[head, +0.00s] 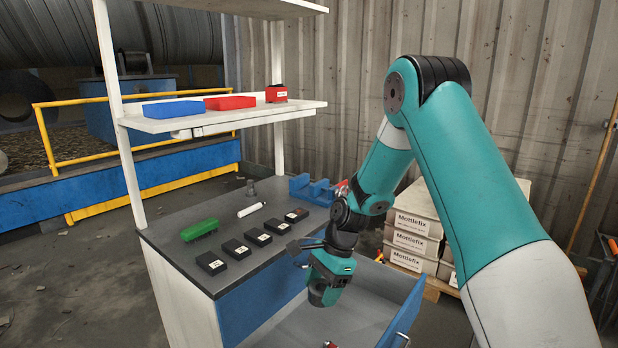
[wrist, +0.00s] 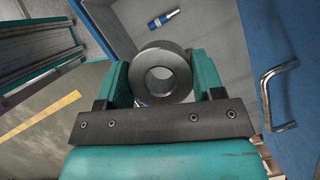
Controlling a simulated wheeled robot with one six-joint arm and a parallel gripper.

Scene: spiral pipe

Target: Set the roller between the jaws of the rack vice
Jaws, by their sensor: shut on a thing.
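The roller (wrist: 160,57) is a dark grey ring with a round hole, seen end-on in the wrist view. My gripper (wrist: 161,78) is shut on it, with a teal finger on either side. A blue vice (head: 312,190) stands at the back right of the bench top, apart from my gripper.
The open drawer (head: 372,310) holds a small blue cylinder (wrist: 164,18). On the bench lie a green block (head: 200,230), a white tube (head: 250,210) and several black boxes (head: 235,249). A shelf (head: 220,119) overhangs the bench. Stacked cartons (head: 412,240) stand behind my arm.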

